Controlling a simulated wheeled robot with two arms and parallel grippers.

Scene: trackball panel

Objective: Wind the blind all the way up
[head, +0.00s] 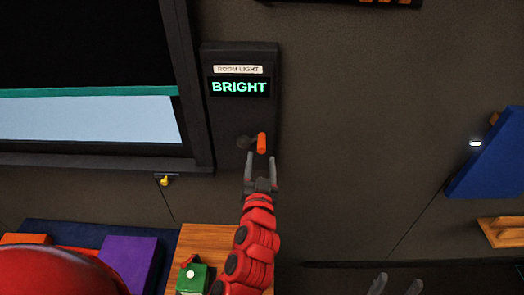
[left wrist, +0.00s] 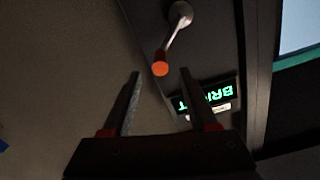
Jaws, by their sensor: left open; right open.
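The blind (head: 75,45) is a dark sheet in the window at the upper left, with a teal bar (head: 80,92) along its lower edge. A pale blue strip shows below the bar. My left gripper (head: 261,157) is open just below the knob. In the left wrist view the orange knob (left wrist: 160,69) appears between the fingertips (left wrist: 160,74); contact cannot be told. My right gripper (head: 400,281) is open and empty at the bottom right.
The panel has a "ROOM LIGHT" label (head: 238,69) and a display (head: 239,87) reading "BRIGHT". A purple block (head: 128,262) and a green box (head: 192,279) lie at the lower left. A blue board (head: 490,160) is at the right. The wall between is clear.

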